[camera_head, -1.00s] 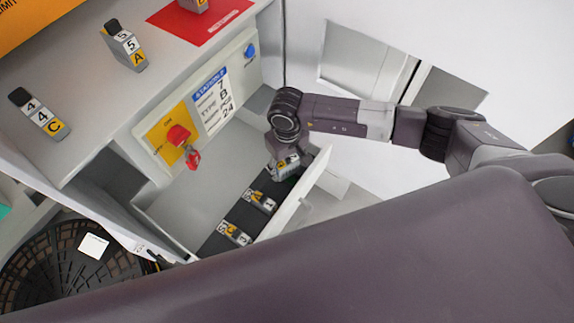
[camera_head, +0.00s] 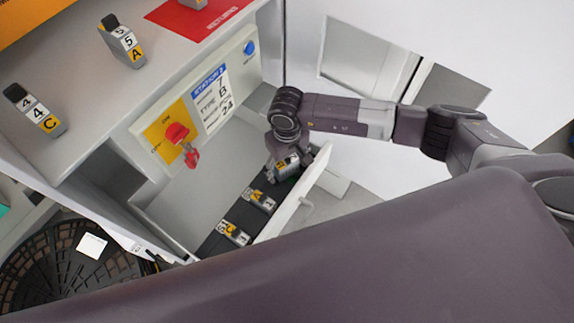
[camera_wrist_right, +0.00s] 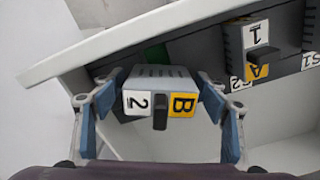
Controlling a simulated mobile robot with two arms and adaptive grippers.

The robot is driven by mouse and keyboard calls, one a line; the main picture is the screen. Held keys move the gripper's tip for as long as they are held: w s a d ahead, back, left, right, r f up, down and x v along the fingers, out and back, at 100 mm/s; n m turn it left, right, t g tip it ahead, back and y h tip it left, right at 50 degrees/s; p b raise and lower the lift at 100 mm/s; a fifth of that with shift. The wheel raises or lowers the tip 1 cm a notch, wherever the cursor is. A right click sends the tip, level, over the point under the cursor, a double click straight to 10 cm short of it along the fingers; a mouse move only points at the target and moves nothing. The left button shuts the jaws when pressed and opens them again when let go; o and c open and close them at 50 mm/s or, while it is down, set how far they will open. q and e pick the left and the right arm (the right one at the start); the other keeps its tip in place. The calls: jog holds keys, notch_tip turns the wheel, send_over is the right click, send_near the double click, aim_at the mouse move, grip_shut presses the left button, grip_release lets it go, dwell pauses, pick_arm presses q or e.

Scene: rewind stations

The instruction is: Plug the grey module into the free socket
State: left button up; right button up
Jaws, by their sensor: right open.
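The grey module (camera_head: 287,166), marked 2 and B in the right wrist view (camera_wrist_right: 160,93), is at the far end of the dark socket row (camera_head: 215,243) in the open drawer. My right gripper (camera_head: 292,161) is open around it. In the wrist view a blue-padded finger stands on each side of the module, with its black handle towards the camera. I cannot tell how deep the module sits. Modules marked A (camera_head: 259,200) and C (camera_head: 234,233) stand in the same row. My left gripper is not in view.
The drawer's front wall (camera_head: 296,204) runs close beside the gripper. A red switch (camera_head: 178,135) and a blue button (camera_head: 249,47) are on the station panel. Modules marked 5 A (camera_head: 125,41) and 4 C (camera_head: 36,110) stand on the shelf above, near a red mat (camera_head: 216,13).

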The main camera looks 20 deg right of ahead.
notch_tip(320, 180, up, 12)
jog(key=shift+f+b, duration=0.1)
jog(key=shift+b, duration=0.5)
jog(key=shift+r, duration=0.55)
